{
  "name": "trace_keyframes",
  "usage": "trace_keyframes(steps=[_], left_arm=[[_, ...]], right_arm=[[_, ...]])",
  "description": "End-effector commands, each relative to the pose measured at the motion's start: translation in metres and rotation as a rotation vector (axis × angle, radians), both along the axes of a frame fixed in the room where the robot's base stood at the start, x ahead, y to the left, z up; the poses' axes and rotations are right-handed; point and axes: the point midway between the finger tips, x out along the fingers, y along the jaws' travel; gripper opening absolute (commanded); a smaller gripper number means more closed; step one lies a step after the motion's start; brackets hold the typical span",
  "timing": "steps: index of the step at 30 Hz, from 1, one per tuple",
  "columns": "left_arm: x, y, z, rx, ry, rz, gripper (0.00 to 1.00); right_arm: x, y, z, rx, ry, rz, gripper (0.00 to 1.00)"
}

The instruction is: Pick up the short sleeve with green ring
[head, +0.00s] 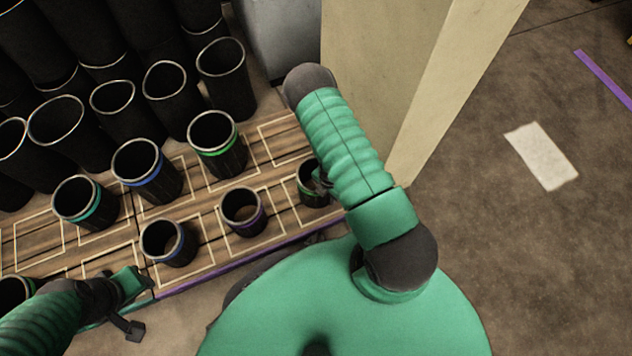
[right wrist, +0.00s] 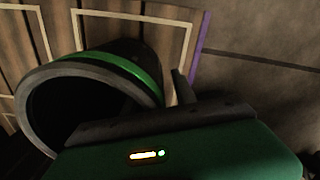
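The short sleeve with green ring (head: 308,188) is a small black cylinder at the right end of the front row, partly hidden behind my right arm. It fills the left of the right wrist view (right wrist: 95,85), its open mouth toward the camera and its bright green band below the rim. My right gripper (head: 321,180) is right at this sleeve in the head view, mostly hidden by the arm. One dark finger shows beside the sleeve in the right wrist view; the other is hidden, so I cannot tell its grip. My left gripper (head: 134,306) is at lower left, fingers apart and empty.
A taller green-ringed sleeve (head: 218,146) stands behind. Blue-ringed (head: 170,242) and purple-ringed (head: 243,211) short sleeves stand left of the target. Several tall black sleeves crowd the back left. A beige panel (head: 385,80) rises behind my right arm. Floor at right is open.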

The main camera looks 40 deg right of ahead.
Motion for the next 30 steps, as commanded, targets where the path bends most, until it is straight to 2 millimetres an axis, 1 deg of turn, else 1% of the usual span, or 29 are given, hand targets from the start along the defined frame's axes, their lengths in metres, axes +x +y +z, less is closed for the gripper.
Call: trace_keyframes(steps=[1, 5, 6, 13, 14, 30], left_arm=[[0.0001, 0.0, -0.0033, 0.0, 0.0, 0.0, 0.36], [0.0003, 0.0, -0.0002, 0.0, -0.001, 0.0, 0.36], [0.0003, 0.0, -0.0002, 0.0, -0.001, 0.0, 0.36], [0.0003, 0.0, -0.0001, 0.0, -0.001, 0.0, 0.36], [0.0003, 0.0, -0.0001, 0.0, -0.001, 0.0, 0.36], [0.0003, 0.0, -0.0002, 0.0, -0.001, 0.0, 0.36]], right_arm=[[0.0007, -0.0004, -0.0037, -0.001, -0.002, 0.0, 0.33], [0.0007, -0.0004, -0.0009, -0.001, -0.002, 0.0, 0.33], [0.0006, -0.0004, -0.0009, -0.001, -0.001, 0.0, 0.31], [0.0004, -0.0003, -0.0007, -0.001, -0.001, 0.0, 0.01], [0.0004, -0.0003, -0.0007, -0.001, -0.001, 0.0, 0.0], [0.0007, -0.0003, -0.0007, -0.001, -0.001, 0.0, 0.0]])
